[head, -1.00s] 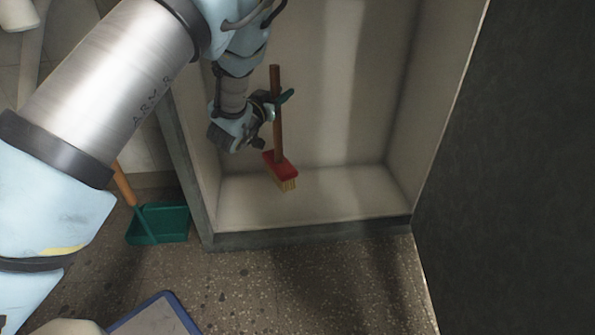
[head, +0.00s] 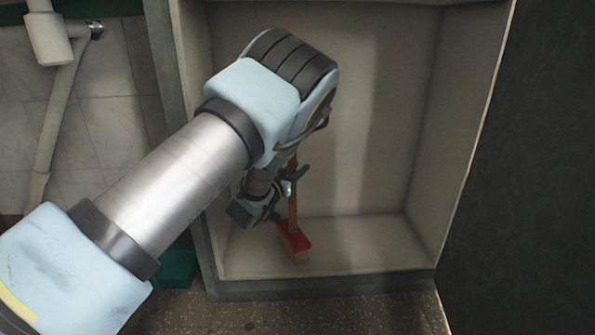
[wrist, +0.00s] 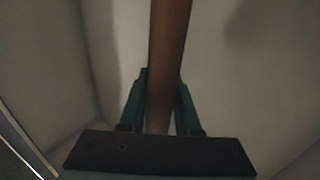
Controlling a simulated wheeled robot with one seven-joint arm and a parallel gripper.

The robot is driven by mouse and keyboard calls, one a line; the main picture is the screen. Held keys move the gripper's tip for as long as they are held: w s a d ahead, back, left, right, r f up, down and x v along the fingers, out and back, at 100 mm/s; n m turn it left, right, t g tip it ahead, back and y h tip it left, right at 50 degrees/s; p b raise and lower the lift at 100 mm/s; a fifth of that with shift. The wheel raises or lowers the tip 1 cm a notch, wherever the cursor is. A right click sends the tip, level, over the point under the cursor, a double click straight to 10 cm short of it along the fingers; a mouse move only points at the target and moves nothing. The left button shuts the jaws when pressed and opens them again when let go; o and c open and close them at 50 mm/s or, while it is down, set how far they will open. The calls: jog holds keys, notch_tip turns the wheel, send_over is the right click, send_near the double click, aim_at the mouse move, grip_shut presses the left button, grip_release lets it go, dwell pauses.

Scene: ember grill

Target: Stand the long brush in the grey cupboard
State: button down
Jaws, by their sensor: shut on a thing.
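The long brush has a brown wooden handle and a red head (head: 294,238) with pale bristles. It is upright or nearly so inside the grey cupboard (head: 315,290), over its floor; I cannot tell whether the bristles touch it. My gripper (head: 297,174) is shut on the handle, which passes between the green fingers in the wrist view (wrist: 160,100). The handle (wrist: 170,45) runs up out of the top of the wrist view. My arm hides the handle's upper part in the head view.
The cupboard's dark door (head: 515,180) stands open at the right. A green dustpan (head: 177,268) is on the floor outside at the left, partly hidden by my arm. A white pipe (head: 55,115) runs down the tiled wall. The cupboard floor right of the brush is clear.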

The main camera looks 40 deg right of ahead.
jog(key=c, duration=0.6)
grip_release()
jog(key=shift+f, duration=0.15)
jog(key=p+v, duration=0.5)
jog(key=v, duration=0.7)
jog(key=shift+p, duration=0.4)
jog(key=shift+a, duration=0.1)
